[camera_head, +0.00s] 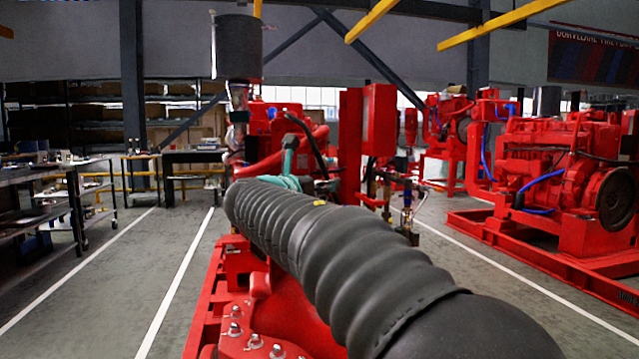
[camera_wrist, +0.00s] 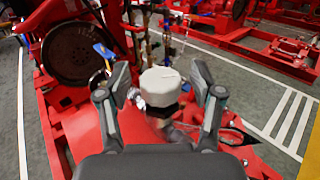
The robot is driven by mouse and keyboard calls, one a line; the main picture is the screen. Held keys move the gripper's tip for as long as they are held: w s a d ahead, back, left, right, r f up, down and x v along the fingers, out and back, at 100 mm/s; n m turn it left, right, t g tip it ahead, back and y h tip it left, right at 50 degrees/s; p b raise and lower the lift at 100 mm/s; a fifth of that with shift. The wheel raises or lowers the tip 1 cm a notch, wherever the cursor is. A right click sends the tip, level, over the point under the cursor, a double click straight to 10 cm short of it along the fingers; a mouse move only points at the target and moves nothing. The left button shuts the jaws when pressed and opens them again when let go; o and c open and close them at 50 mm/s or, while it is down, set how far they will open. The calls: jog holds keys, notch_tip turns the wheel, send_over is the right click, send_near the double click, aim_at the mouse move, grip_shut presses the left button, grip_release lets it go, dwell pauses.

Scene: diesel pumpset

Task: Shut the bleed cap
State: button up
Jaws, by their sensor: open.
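In the wrist view, a pale grey-white round cap (camera_wrist: 160,88), which looks like the bleed cap, stands on a dark neck above red machinery. My gripper (camera_wrist: 161,76) is open, with one finger to the left of the cap and one to the right. Gaps show between the cap and both fingers in the picture; how far the cap lies below the fingertips I cannot tell. The gripper body hides the area nearest the camera. In the head view, my black ribbed arm sleeve covers the middle, and I cannot make out the cap or gripper there.
The red pumpset (camera_head: 232,262) lies under and ahead of my arm. A dark round wheel (camera_wrist: 78,52) and thin pipes stand beyond the cap. Another red engine (camera_head: 575,180) is at the right. Benches (camera_head: 45,190) stand left. Floor lanes are clear.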

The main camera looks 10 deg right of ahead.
jog(key=shift+w+d, duration=0.15)
jog(key=shift+w, duration=0.05)
jog(key=c, duration=1.2)
jog(key=shift+o, duration=0.2)
